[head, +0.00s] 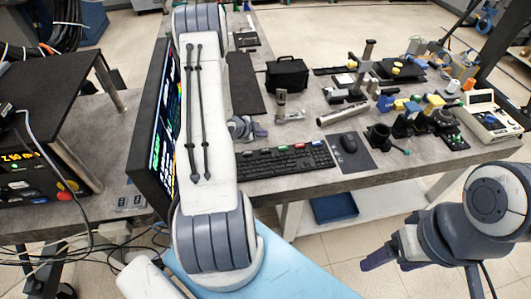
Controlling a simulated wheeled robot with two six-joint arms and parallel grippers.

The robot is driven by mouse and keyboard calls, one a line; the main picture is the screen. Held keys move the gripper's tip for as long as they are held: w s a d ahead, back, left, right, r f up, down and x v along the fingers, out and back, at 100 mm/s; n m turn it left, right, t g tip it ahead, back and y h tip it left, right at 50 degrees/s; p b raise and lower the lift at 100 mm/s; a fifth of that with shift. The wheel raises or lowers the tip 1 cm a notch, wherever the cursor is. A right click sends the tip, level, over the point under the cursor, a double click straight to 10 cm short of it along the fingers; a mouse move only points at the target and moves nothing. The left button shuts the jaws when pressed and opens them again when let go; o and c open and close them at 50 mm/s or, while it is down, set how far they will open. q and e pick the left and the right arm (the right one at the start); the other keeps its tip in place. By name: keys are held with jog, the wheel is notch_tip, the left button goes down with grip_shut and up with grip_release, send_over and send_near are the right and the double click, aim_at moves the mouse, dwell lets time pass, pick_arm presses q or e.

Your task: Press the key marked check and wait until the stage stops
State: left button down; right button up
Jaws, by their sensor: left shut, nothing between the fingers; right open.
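A black keyboard (285,160) lies on the grey bench, with a few coloured keys along its back edge. Their marks are too small to read, so I cannot tell which is the check key. My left gripper (246,128) is shut and empty, just behind the keyboard's left end; my arm link hides part of it. I cannot tell its height over the bench. My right gripper (379,257) is open and empty in front of the bench, low at the right. I cannot make out with certainty which device is the stage.
A monitor (160,125) stands left of the keyboard, seen nearly edge-on. A mouse (348,143) on a pad lies right of the keyboard. A black bag (287,75) stands behind. Optical parts and an instrument with a screen (489,115) crowd the bench's right side.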

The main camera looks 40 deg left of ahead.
aim_at(263, 151)
pick_arm(q)
notch_tip(263, 151, down, 6)
jog(key=b, duration=0.4)
pick_arm(e)
notch_tip(263, 151, down, 5)
jog(key=shift+r, duration=0.1)
dwell(1.5)
pick_arm(q)
jog(key=shift+f+b, duration=0.4)
pick_arm(e)
jog(key=shift+f, duration=0.4)
